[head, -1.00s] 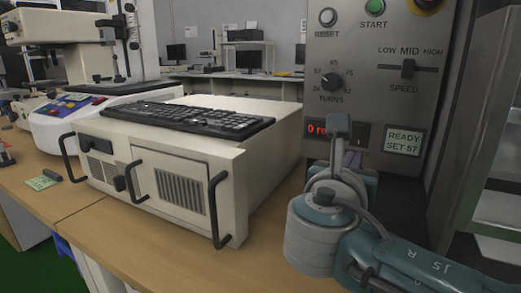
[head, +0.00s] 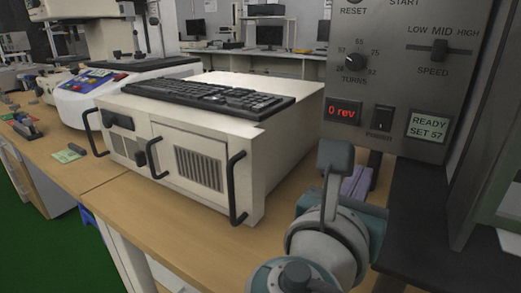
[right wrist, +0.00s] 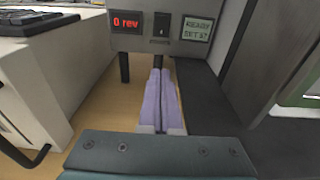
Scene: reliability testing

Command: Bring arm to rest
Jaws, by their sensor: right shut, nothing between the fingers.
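My right arm comes in at the lower right of the head view. Its gripper (head: 355,182) is in front of the grey control panel (head: 398,75), partly hidden behind my own wrist. In the right wrist view the two purple fingers (right wrist: 160,100) lie side by side, shut with nothing between them. They point towards the underside of the panel, which shows "0 rev" on a red display (head: 343,112) and "READY SET 57" on a small screen (head: 429,128). My left gripper is not in view.
A beige computer case (head: 200,140) with black handles stands left of my right arm, with a black keyboard (head: 208,95) on top. The wooden bench (head: 190,215) has a bare strip in front. A dark base (head: 425,220) lies at the right. Monitors stand far behind.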

